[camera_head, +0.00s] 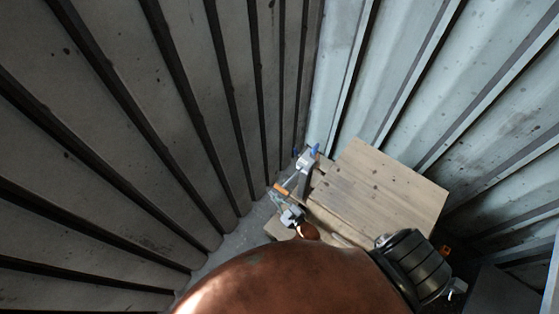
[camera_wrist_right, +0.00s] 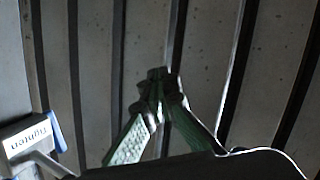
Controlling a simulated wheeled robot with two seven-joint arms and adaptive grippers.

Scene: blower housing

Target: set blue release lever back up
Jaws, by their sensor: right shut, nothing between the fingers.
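A grey clamp (camera_head: 305,164) with blue parts and an orange handle (camera_head: 283,190) sits at the left corner of a wooden board. A blue lever piece (camera_head: 315,149) shows at its top; its exact tilt is too small to tell. In the right wrist view, part of the grey clamp body (camera_wrist_right: 28,138) with lettering and a blue edge (camera_wrist_right: 56,130) shows at the lower left. My left gripper is not in view.
The wooden tabletop (camera_head: 385,190) is bare. Dark ribbed walls (camera_head: 130,130) stand close on the left, and lighter corrugated walls (camera_head: 450,80) on the right. A narrow strip of grey floor (camera_head: 240,232) shows left of the table.

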